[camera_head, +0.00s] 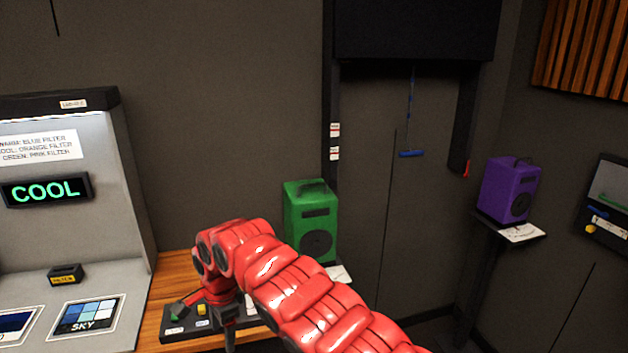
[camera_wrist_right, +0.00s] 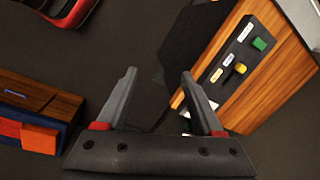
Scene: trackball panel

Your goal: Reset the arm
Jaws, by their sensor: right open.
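My right arm (camera_head: 310,295), red and segmented, reaches in from the lower right of the head view and bends down over the wooden desk. My right gripper (camera_wrist_right: 158,76) is open in the right wrist view, with nothing between its fingers. A dark control panel (camera_wrist_right: 223,75) on the desk edge is right of the fingers and apart from them. It carries a green control (camera_wrist_right: 260,44) and a yellow knob (camera_wrist_right: 240,68). In the head view the panel (camera_head: 178,334) is partly hidden by my arm. My left gripper is not in view.
A grey console with a COOL display (camera_head: 46,190) stands at left. A green speaker (camera_head: 312,215) is behind my arm, and a purple speaker (camera_head: 508,190) stands on a shelf at right. The wrist view shows a wooden box with orange pieces (camera_wrist_right: 38,137) at left. Dark floor (camera_wrist_right: 120,40) is open between.

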